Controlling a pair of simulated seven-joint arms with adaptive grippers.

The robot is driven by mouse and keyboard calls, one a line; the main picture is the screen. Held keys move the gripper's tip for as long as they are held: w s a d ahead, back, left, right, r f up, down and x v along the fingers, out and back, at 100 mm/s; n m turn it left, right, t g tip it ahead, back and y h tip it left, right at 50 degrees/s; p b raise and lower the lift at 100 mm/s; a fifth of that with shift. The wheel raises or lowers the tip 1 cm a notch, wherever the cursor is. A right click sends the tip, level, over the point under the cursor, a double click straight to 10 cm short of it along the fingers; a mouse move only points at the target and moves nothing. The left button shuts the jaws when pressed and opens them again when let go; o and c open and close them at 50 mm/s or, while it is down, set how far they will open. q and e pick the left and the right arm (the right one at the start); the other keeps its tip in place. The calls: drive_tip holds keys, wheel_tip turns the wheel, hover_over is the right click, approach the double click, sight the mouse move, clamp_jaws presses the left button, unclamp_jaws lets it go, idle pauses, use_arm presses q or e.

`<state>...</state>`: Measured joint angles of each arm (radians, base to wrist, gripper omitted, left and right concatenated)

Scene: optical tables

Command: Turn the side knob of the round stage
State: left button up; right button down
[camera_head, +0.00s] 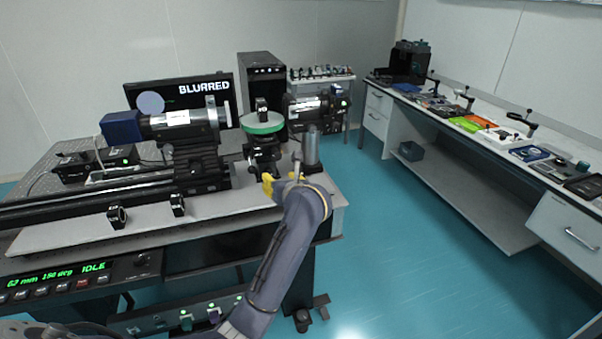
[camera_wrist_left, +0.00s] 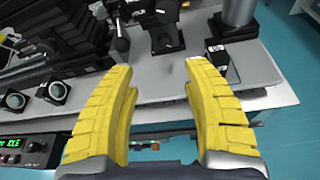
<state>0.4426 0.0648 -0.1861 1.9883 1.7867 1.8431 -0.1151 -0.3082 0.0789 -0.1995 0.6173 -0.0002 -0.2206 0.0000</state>
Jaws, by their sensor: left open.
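The round stage (camera_head: 263,123) has a pale disc with a green rim. It stands on a black mount near the right end of the optical table. In the left wrist view a black base (camera_wrist_left: 166,38), apparently this mount's, shows at the top, beyond the fingertips. My left gripper (camera_head: 283,180) is in front of and below the stage, with yellow fingers. In the wrist view it (camera_wrist_left: 158,78) is open and empty, touching nothing visible.
A steel post (camera_head: 312,150) stands close right of the stage, beside my gripper. A lens barrel (camera_head: 180,120) is on the left and another (camera_head: 305,107) behind right. The monitor (camera_head: 180,95) reads "BLURRED". A side bench (camera_head: 480,130) with tools stands at right, across clear floor.

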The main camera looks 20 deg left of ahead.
use_arm(q)
drive_tip(key=d, duration=0.1)
approach(269, 173)
drive_tip(key=x, duration=0.8)
drive_tip(key=shift+w+a, duration=0.2)
drive_tip(key=shift+w, duration=0.15)
drive_tip(key=shift+w+a+f, duration=0.25)
drive_tip(key=shift+w+a, duration=0.15)
use_arm(e)
drive_tip(key=shift+w, duration=0.35)
use_arm(q)
clamp_jaws()
